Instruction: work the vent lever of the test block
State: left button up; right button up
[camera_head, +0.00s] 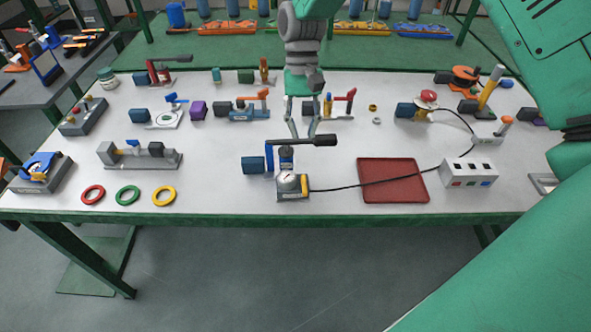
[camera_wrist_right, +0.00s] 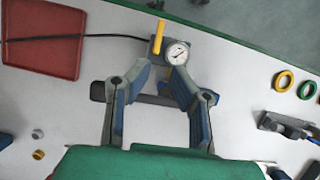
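The test block (camera_head: 292,193) is a small grey box with a round white gauge (camera_head: 288,182) near the table's front edge. A short yellow lever (camera_head: 304,186) stands on its right side. In the wrist view the gauge (camera_wrist_right: 177,53) and yellow lever (camera_wrist_right: 158,37) lie just beyond my fingertips. My right gripper (camera_head: 304,134) points down behind the block, its fingers apart and empty. It also shows in the wrist view (camera_wrist_right: 160,78), with a dark bar (camera_wrist_right: 152,98) crossing beneath the fingers. My left gripper is not in view.
A blue valve (camera_head: 254,165) with a long black handle (camera_head: 312,141) stands right behind the block. A black cable (camera_head: 340,188) runs from the block over a red tray (camera_head: 392,165) towards a white socket box (camera_head: 468,172). Coloured rings (camera_head: 128,195) lie at front left.

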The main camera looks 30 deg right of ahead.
aim_at(304, 188)
jog(key=s+f, duration=0.2)
jog(key=shift+s+a+f, duration=0.2)
jog(key=shift+a+f, duration=0.15)
jog(key=shift+a, duration=0.05)
jog(key=x, duration=0.9)
jog(key=shift+w, duration=0.2)
jog(key=shift+a+f, duration=0.1)
jog(key=shift+f, duration=0.3)
jog(key=shift+c, duration=0.5)
grip_shut()
